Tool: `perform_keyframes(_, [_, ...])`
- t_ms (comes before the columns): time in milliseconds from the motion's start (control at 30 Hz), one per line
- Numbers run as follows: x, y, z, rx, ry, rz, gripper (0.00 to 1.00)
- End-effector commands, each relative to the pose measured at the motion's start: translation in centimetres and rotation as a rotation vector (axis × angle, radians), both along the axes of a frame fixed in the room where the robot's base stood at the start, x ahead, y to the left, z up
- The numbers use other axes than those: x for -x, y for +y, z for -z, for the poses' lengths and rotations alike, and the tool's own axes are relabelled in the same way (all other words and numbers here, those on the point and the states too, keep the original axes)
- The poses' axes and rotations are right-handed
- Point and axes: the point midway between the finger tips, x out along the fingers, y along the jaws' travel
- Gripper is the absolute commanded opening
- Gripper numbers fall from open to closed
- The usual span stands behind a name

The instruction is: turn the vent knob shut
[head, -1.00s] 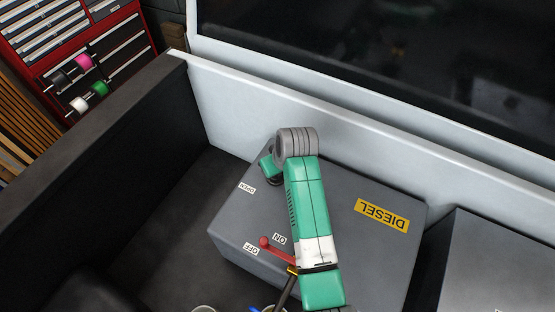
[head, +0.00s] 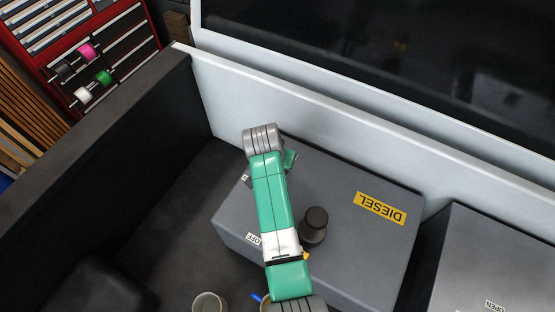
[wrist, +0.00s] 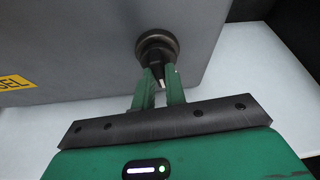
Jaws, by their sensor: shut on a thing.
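The vent knob (wrist: 155,52) is round and dark, with a narrow grip carrying a white mark, on the face of the grey diesel tank (head: 340,188). In the wrist view my gripper (wrist: 157,78) is shut on the knob's grip, one green finger on each side. The OPEN label by the knob is almost wholly covered by my arm.
A yellow DIESEL label (head: 381,208) and a black cap (head: 314,224) are on the tank. The OFF label (head: 253,239) shows left of my arm. The pale truck bed wall (head: 330,145) stands close behind; a second grey box (head: 500,260) is at right.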

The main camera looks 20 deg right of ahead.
Motion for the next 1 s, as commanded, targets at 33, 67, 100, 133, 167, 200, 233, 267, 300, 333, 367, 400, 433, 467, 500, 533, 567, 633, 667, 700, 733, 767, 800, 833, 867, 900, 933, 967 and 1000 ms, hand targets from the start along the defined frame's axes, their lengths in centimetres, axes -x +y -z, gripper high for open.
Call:
perform_keyframes(33, [-0.1, 0.09, 0.02, 0.0, -0.001, 0.022, 0.0])
perform_keyframes(67, [-0.11, 0.09, 0.01, 0.0, -0.001, 0.039, 0.0])
perform_keyframes(100, [-0.12, 0.09, -0.01, 0.0, -0.001, 0.057, 0.0])
perform_keyframes(133, [-0.12, 0.09, -0.01, -0.001, -0.002, 0.07, 0.0])
perform_keyframes(167, [-0.13, 0.07, -0.01, 0.0, -0.002, 0.082, 0.0])
perform_keyframes(200, [-0.11, 0.05, -0.01, 0.0, -0.002, 0.097, 0.0])
perform_keyframes(233, [-0.1, 0.04, 0.0, 0.0, -0.001, 0.106, 0.0])
perform_keyframes(267, [-0.09, 0.05, 0.02, -0.001, -0.001, 0.114, 0.0])
perform_keyframes(300, [-0.09, 0.07, 0.02, 0.0, 0.0, 0.124, 0.0])
perform_keyframes(333, [-0.08, 0.07, 0.03, -0.001, 0.0, 0.131, 0.0])
perform_keyframes(367, [-0.08, 0.09, 0.03, -0.001, 0.0, 0.135, 0.0])
perform_keyframes(400, [-0.08, 0.09, 0.03, -0.001, 0.001, 0.142, 0.0])
perform_keyframes(433, [-0.08, 0.09, 0.02, -0.001, 0.0, 0.146, 0.0])
perform_keyframes(467, [-0.08, 0.09, 0.02, -0.001, 0.001, 0.149, 0.0])
perform_keyframes(500, [-0.08, 0.09, 0.02, -0.001, 0.0, 0.152, 0.0])
perform_keyframes(533, [-0.09, 0.08, 0.01, -0.001, 0.001, 0.155, 0.0])
perform_keyframes(567, [-0.09, 0.08, 0.01, -0.001, 0.0, 0.156, 0.0])
perform_keyframes(633, [-0.08, 0.08, 0.01, -0.001, 0.001, 0.157, 0.0])
perform_keyframes(667, [-0.08, 0.08, 0.01, -0.001, 0.001, 0.157, 0.0])
perform_keyframes(700, [-0.07, 0.07, 0.01, -0.001, 0.001, 0.157, 0.0])
perform_keyframes(733, [-0.08, 0.06, 0.01, -0.001, 0.001, 0.157, 0.0])
perform_keyframes(767, [-0.08, 0.06, 0.01, -0.001, 0.001, 0.157, 0.0])
perform_keyframes(800, [-0.08, 0.06, 0.01, -0.001, 0.001, 0.157, 0.0])
perform_keyframes(833, [-0.07, 0.07, 0.02, -0.001, 0.001, 0.157, 0.0])
perform_keyframes(867, [-0.08, 0.06, 0.01, -0.001, 0.001, 0.157, 0.0])
perform_keyframes(900, [-0.07, 0.07, 0.02, -0.001, 0.001, 0.157, 0.0])
perform_keyframes(933, [-0.07, 0.06, 0.02, -0.001, 0.001, 0.157, 0.17])
perform_keyframes(967, [-0.07, 0.05, 0.01, -0.001, 0.001, 0.157, 0.22])
perform_keyframes(1000, [-0.07, 0.06, 0.02, -0.001, 0.001, 0.157, 0.3])
